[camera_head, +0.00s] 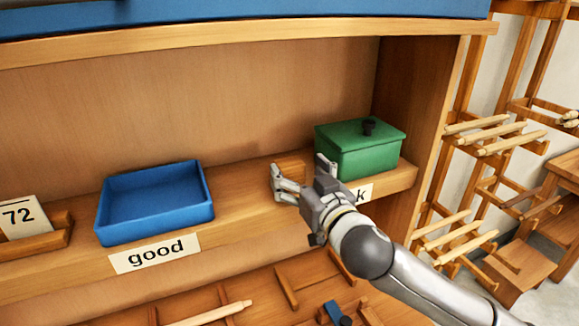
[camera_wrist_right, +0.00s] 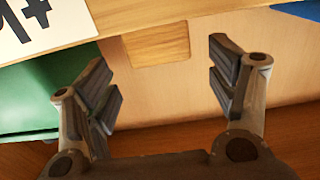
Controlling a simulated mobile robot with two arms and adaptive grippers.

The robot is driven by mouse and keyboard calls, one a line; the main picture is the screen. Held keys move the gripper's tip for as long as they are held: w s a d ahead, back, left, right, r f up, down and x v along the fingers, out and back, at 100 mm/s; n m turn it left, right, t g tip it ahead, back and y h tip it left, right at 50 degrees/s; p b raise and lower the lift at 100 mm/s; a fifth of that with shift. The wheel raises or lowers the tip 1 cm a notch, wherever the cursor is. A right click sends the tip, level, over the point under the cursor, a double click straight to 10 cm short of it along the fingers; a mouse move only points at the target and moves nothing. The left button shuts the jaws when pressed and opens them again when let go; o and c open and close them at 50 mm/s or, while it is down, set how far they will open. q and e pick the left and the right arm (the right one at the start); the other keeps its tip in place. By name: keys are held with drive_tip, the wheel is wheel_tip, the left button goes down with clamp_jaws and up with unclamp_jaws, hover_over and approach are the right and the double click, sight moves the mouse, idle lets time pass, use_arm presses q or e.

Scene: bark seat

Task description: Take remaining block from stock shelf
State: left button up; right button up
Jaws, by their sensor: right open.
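A wooden block (camera_head: 291,166) sits on the stock shelf (camera_head: 235,205), between the blue tray and the green box. Its colour is close to that of the shelf, and my gripper partly covers it in the head view. My right gripper (camera_head: 299,172) is open and empty in front of the block, with its fingers pointing towards it. In the right wrist view the block (camera_wrist_right: 158,45) shows beyond the open fingers (camera_wrist_right: 163,82), roughly midway between them. I cannot tell whether the fingers reach past its near face. My left gripper is not in view.
A green lidded box (camera_head: 360,150) stands close right of my gripper; its label is mostly hidden. A blue tray (camera_head: 155,203) marked "good" stands to the left, looking empty. A "72" card (camera_head: 22,216) is at far left. Wooden racks (camera_head: 480,140) stand at right.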

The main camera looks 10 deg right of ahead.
drive_tip(key=shift+w+a+f+p, duration=0.1)
drive_tip(key=shift+w+a+p, duration=0.1)
drive_tip(key=shift+w, duration=0.55)
drive_tip(key=shift+w+a+p, duration=0.15)
drive_tip(key=shift+w, duration=0.55)
drive_tip(key=shift+s, duration=0.1)
drive_tip(key=c, duration=1.1)
